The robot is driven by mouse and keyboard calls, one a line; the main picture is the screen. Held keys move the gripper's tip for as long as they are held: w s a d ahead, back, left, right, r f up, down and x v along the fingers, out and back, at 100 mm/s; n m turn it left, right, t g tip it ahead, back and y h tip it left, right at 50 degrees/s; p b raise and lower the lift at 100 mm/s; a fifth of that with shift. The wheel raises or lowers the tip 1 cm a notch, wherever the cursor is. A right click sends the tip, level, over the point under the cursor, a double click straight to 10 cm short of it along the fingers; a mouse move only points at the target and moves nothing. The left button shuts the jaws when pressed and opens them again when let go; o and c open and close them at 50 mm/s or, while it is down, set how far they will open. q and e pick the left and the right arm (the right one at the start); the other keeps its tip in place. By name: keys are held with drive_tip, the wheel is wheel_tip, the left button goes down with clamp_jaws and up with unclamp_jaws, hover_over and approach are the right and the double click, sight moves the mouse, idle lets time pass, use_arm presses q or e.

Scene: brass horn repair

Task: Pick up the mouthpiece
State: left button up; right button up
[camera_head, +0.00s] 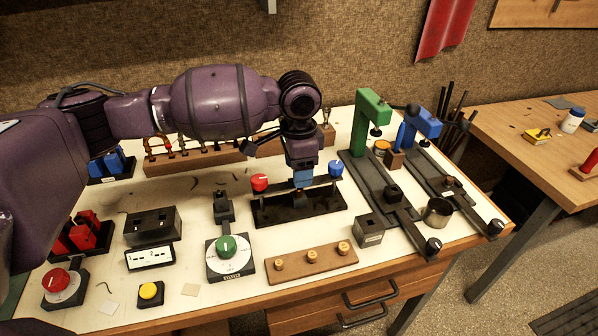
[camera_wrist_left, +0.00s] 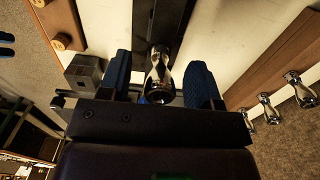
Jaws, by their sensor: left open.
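My left gripper (camera_head: 303,178) reaches down over a long black base (camera_head: 270,214) in the head view. Its blue fingers also show in the left wrist view (camera_wrist_left: 159,82), spread apart. A shiny silver mouthpiece (camera_wrist_left: 159,70) lies between them in that view, over the black base, with a visible gap to each finger. In the head view the gripper hides most or all of this mouthpiece. My right gripper is in neither view.
Red (camera_head: 260,183) and blue (camera_head: 336,168) knobs flank the gripper on the base. A wooden rack (camera_head: 195,160) with several mouthpieces stands behind. A green clamp stand (camera_head: 371,118) rises to the right. A wooden block (camera_head: 312,263) with brass pieces lies in front.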

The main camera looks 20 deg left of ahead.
use_arm(q)
drive_tip(key=shift+f, duration=0.15)
drive_tip(key=shift+c, duration=0.2)
drive_tip(key=c, duration=1)
wheel_tip(320, 180, up, 20)
drive_tip(key=p, duration=0.3)
drive_tip(key=shift+r+p, duration=0.3)
